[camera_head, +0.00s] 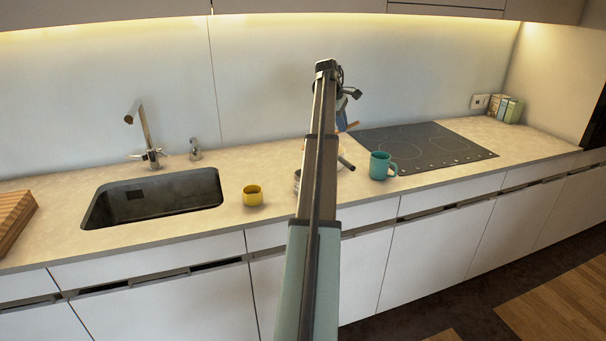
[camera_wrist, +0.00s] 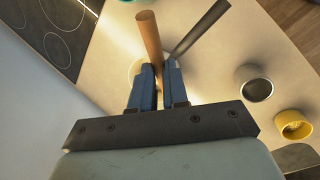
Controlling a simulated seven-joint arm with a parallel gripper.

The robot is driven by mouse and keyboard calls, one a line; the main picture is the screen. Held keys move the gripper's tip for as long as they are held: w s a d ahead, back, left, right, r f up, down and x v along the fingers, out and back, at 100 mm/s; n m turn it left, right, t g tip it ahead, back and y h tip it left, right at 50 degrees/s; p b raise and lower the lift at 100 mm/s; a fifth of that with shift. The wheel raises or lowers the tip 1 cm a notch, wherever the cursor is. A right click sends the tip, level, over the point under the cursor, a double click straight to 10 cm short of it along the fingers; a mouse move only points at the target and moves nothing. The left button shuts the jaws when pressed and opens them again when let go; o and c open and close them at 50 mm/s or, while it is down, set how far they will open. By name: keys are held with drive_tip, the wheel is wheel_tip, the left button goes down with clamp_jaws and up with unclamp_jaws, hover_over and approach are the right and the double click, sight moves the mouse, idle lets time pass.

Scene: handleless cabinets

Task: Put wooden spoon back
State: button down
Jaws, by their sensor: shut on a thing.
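My gripper (camera_wrist: 158,82) is shut on the wooden spoon (camera_wrist: 149,36). The spoon's brown stick-like part rises from between the blue fingers in the wrist view. Its other end is hidden by the fingers. In the head view my gripper (camera_head: 343,104) is above the counter near the hob's left edge, with a short brown piece of the spoon (camera_head: 352,126) showing below it. A pale, round-edged shape (camera_wrist: 134,70) shows partly behind the fingers; I cannot tell what it is.
A teal mug (camera_head: 379,166) stands before the hob (camera_head: 420,146). A yellow mug (camera_head: 252,195) stands right of the sink (camera_head: 155,199). A metal container (camera_wrist: 257,88) is partly hidden by my arm in the head view. A dark bar (camera_wrist: 200,28) lies near the spoon in the wrist view.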

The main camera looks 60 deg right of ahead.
drive_tip(key=w+a+f+m+t+y, duration=0.1)
drive_tip(key=w+a+f+m+t, duration=0.5)
drive_tip(key=f, duration=0.4)
drive_tip(key=shift+n+t, duration=0.3)
drive_tip(key=shift+n, duration=0.3)
drive_tip(key=shift+w+a+f, duration=0.15)
drive_tip(key=shift+f, duration=1.45)
drive_tip(key=shift+w+a+f, duration=0.1)
drive_tip(key=shift+w+f, duration=0.1)
drive_tip(key=shift+f, duration=1.4)
drive_tip(key=shift+w+a+f, duration=0.15)
drive_tip(key=shift+f, duration=1.55)
drive_tip(key=c, duration=1.1)
unclamp_jaws()
drive_tip(key=v, duration=1.2)
drive_tip(key=shift+d, duration=0.2)
drive_tip(key=shift+w, duration=0.1)
